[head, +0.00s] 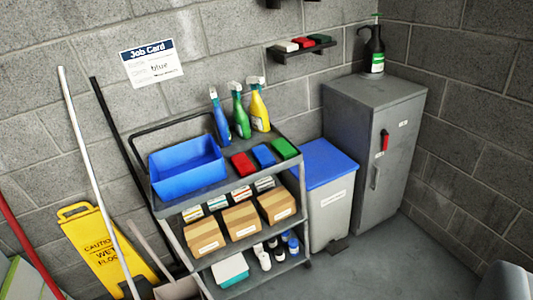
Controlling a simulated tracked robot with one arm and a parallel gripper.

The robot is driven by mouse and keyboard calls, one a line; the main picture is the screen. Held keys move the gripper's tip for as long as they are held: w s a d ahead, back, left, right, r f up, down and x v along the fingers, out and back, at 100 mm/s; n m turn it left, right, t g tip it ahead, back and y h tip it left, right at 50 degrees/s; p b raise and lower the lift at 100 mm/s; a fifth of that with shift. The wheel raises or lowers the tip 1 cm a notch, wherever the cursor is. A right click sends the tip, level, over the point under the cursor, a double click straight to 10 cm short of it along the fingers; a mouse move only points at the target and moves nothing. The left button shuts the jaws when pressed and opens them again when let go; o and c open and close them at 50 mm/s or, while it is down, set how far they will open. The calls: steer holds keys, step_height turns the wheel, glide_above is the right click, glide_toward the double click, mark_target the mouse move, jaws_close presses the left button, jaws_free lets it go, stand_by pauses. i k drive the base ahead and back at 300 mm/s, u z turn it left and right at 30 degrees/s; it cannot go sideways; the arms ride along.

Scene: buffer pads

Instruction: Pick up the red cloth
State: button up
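A red cloth (242,164), folded into a flat pad, lies on the top shelf of the grey cart (205,188). It is leftmost in a row with a blue cloth (264,155) and a green cloth (284,148). The blue tub is to its left and spray bottles stand behind it. Nothing covers it. Another small red item (302,42) lies on the wall shelf between a white and a green one. My gripper is not in view.
The blue tub (187,166) and the blue, green and yellow spray bottles (238,112) crowd the cart top. A blue-lidded bin (330,205) and a grey cabinet (372,150) stand to the right. A yellow wet-floor sign (100,245) and poles stand left.

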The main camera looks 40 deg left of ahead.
mark_target(241, 162)
steer(key=u, duration=0.05)
steer(key=i, duration=2.05)
steer(key=u, duration=2.45)
steer(key=k, duration=0.9)
steer(key=u, duration=0.2)
steer(key=i, duration=0.85)
steer(key=z, duration=0.1)
